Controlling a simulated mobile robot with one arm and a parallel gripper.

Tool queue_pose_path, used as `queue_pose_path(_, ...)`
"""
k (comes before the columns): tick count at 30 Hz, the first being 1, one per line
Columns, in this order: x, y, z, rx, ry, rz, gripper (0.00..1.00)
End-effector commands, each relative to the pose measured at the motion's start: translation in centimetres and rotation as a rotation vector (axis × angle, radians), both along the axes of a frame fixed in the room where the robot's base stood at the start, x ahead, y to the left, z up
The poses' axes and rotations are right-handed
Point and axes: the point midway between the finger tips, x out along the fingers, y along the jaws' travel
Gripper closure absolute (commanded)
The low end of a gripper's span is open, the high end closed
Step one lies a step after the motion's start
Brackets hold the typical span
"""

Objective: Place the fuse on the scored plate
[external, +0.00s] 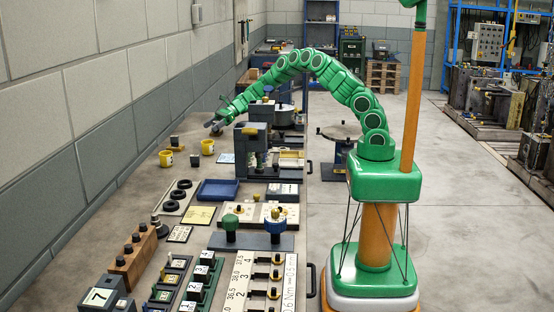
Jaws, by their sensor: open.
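My gripper (216,125) is at the end of my green arm, reaching over the far left part of the long bench, near the wall. It is open, and I see nothing held in it. The fuse is too small or hidden for me to pick out. I cannot tell for sure which item is the scored plate. A flat yellow plate with faint marks (199,216) lies mid-bench, and a small pale blue flat piece (227,158) lies below and beyond the gripper's near side.

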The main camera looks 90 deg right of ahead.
Motion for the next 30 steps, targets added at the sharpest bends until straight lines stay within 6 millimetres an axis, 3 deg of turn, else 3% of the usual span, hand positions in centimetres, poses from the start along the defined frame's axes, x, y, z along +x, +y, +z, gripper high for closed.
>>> queue_pose_path(8,-0.5,-0.6,0.6,-0.001,-0.001,-0.002,0.33)
queue_pose_path(21,-5.4,-5.5,3.4,0.0,-0.001,-0.004,0.33)
queue_pose_path(30,-7.6,-7.6,4.7,0.001,-0.001,0.0,0.33)
